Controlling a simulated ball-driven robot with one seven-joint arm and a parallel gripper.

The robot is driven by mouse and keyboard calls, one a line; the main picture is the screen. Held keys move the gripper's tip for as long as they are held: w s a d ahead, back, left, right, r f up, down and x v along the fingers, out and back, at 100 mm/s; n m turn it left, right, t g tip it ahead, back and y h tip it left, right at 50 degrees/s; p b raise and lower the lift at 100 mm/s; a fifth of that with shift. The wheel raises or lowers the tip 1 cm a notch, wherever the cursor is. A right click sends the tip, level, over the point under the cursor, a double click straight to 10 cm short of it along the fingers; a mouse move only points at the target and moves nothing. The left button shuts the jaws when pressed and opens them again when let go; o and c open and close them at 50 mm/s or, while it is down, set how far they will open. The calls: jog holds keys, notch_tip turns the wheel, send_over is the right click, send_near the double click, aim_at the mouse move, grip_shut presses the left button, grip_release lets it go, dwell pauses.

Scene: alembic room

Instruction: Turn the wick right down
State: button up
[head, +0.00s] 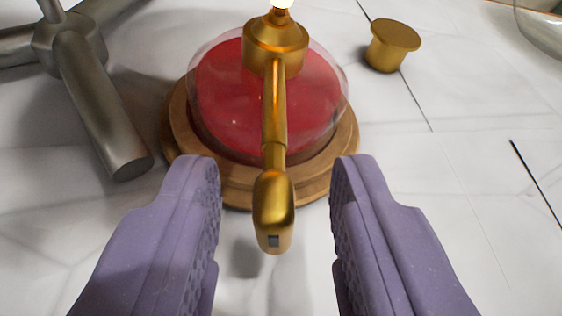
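A spirit lamp with a clear glass bowl of red liquid (228,105) stands on a round wooden base (180,125). A brass collar (275,42) sits on top, with a bright glow at the wick above it, cut by the top edge of the view. A brass wick stem (274,110) runs from the collar toward me and ends in a rounded brass knob (273,205) with a small dark slot in its lower end. My gripper (276,185) is open. Its two purple ridged fingers stand on either side of the knob, apart from it, with gaps on both sides.
A grey metal stand with thick legs (98,105) is close on the left. A small brass cap (392,46) sits on the white marble-like surface (450,170) at the back right. Part of a glass vessel (542,25) shows at the top right corner. The surface at right is clear.

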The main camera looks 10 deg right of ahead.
grip_shut()
dwell(0.4)
jog(key=shift+d+r+m+y+p, duration=0.1)
jog(key=shift+d+m+y+p, duration=0.2)
jog(key=shift+m+y+p, duration=0.7)
jog(key=m+y+p, duration=0.1)
jog(key=m+p, duration=0.1)
jog(key=m, duration=0.1)
jog(key=shift+d, duration=0.2)
jog(key=m+y, duration=0.1)
jog(key=m, duration=0.1)
jog(key=f+m+y+p, duration=0.1)
jog(key=shift+d+m+t+y, duration=0.2)
jog(key=shift+m+t+y, duration=0.2)
jog(key=m, duration=0.1)
jog(key=m+y, duration=0.1)
jog(key=shift+d+f+m+t, duration=0.1)
jog(key=shift+f+m+t, duration=0.1)
jog(key=shift+m+t, duration=0.15)
jog(key=shift+f+m+t+y+b, duration=0.1)
jog(key=shift+m+t+y+b, duration=0.25)
jog(key=shift+m+b, duration=0.45)
jog(key=shift+m, duration=0.25)
